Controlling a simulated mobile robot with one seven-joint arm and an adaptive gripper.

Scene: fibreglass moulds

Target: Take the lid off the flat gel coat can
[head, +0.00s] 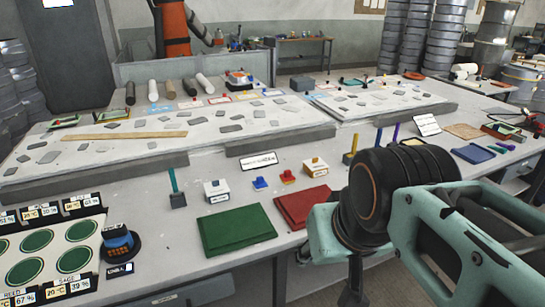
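I cannot clearly identify the flat gel coat can or its lid in the head view. A low round black thing with a blue block-shaped top (118,242) stands at the front left, beside a small label; I cannot tell whether it is a can. My arm reaches in from the lower right. Dark parts of what seems to be my gripper (355,288) point down at the bottom edge, right of the red panel. Its fingertips are not clear, so its opening and anything in it cannot be told.
A green panel (236,229) and a red panel (303,205) lie on the bench front. Green discs with display tags (38,240) fill the left corner. Small white boxes (217,189) and upright coloured sticks stand behind. Raised pale slabs (225,140) carry grey pieces. My arm hides part of the bench.

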